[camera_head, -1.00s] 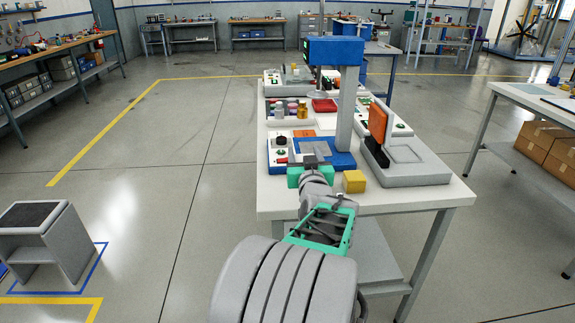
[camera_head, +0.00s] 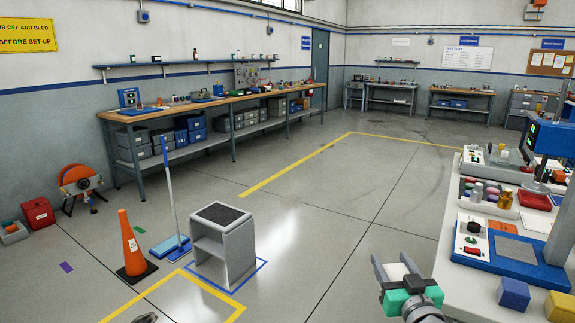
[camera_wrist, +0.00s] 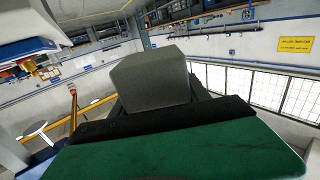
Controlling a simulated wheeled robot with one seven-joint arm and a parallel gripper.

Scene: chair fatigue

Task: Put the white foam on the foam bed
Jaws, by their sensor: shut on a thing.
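My gripper (camera_head: 394,262), with green parts, is off the table's left edge, over the floor, in the head view. In the wrist view a pale grey-looking block (camera_wrist: 150,78) sits between its dark fingers, held; it seems to be the white foam, in shade. The block is hard to make out in the head view. At the right, a blue-based machine with a grey flat plate (camera_head: 515,248) and a control box stands on the white table (camera_head: 452,278). I cannot tell for sure which part is the foam bed.
A blue block (camera_head: 514,293) and a yellow block (camera_head: 560,306) lie at the table's near end. A grey stool-like stand (camera_head: 225,245), an orange cone (camera_head: 131,246) and a broom-like tool (camera_head: 170,200) stand on the floor at left. Floor between stand and table is clear.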

